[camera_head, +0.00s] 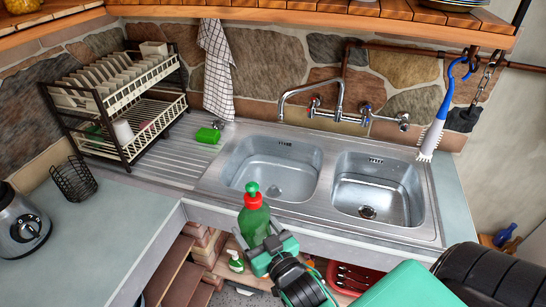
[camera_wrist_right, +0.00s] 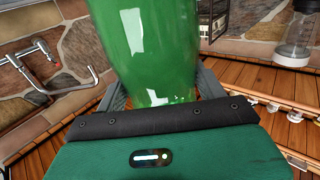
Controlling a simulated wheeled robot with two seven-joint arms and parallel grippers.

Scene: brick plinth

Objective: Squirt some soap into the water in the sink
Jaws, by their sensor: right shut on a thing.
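A green soap bottle (camera_head: 254,222) with a red collar and green nozzle is held by my right gripper (camera_head: 269,248), whose fingers are shut around its lower body. The bottle is roughly upright, in front of the sink's front edge and below the left basin in the head view. In the right wrist view the green bottle (camera_wrist_right: 160,50) fills the space between the fingers (camera_wrist_right: 160,100). The steel double sink has a left basin (camera_head: 262,160) that appears to hold clear water and a right basin (camera_head: 372,190) with a visible drain. My left gripper is out of view.
A faucet (camera_head: 340,100) stands behind the basins. A green object (camera_head: 207,135) lies on the drainboard beside the dish rack (camera_head: 110,100). A white brush (camera_head: 436,130) hangs at right.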

